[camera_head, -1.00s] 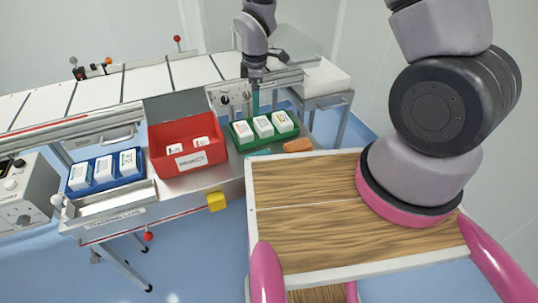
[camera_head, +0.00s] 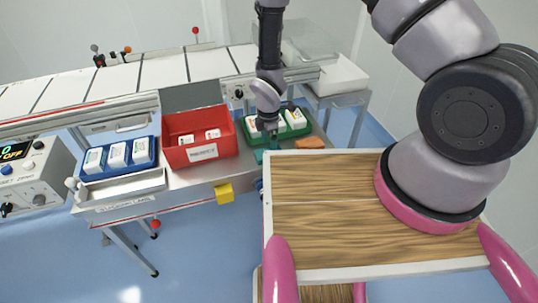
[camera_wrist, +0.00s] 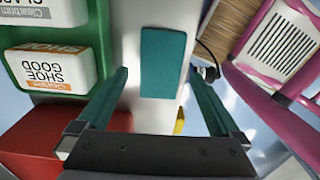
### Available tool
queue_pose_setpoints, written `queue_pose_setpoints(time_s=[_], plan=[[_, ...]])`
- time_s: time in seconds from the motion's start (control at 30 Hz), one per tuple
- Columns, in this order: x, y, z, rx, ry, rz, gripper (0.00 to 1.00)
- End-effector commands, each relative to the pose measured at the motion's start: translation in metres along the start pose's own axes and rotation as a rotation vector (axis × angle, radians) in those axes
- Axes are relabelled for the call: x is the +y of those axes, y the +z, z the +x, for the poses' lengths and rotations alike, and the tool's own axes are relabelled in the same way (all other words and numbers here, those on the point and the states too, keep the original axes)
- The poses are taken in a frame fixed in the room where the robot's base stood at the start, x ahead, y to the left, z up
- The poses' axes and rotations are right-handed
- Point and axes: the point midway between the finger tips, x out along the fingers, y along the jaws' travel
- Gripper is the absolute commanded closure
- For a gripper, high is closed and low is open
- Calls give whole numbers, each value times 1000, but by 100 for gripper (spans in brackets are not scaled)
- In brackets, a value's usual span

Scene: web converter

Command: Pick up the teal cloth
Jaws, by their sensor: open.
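The teal cloth (camera_wrist: 162,62) is a small flat rectangle on the grey metal table top in the wrist view. My gripper (camera_wrist: 157,74) has two teal fingers spread wide, one on each side of the cloth in the picture. It is empty, and the cloth lies beyond the fingertips. I cannot tell the exact height of the gripper above it. In the head view my gripper (camera_head: 267,140) is over the table by the green tray.
A green tray (camera_head: 312,130) of white boxes stands close beside the gripper. A red bin (camera_head: 203,157) is to its left, and a blue tray (camera_head: 120,172) is further left. An orange item (camera_head: 309,142) lies to the right. A yellow block (camera_head: 224,193) is on the table's front.

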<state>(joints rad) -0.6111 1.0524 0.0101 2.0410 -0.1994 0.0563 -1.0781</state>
Motion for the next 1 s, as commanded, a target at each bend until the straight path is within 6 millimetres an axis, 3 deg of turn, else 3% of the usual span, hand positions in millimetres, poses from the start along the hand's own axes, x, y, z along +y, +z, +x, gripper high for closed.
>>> queue_pose_setpoints(time_s=[0.2,0.47,0.6,0.7,1.0], plan=[[-1,1,26,0,0,1,0],[-1,1,28,0,0,1,0],[-1,1,28,0,0,1,54],[-1,1,28,0,0,1,88],[0,1,24,1,1,1,88]])
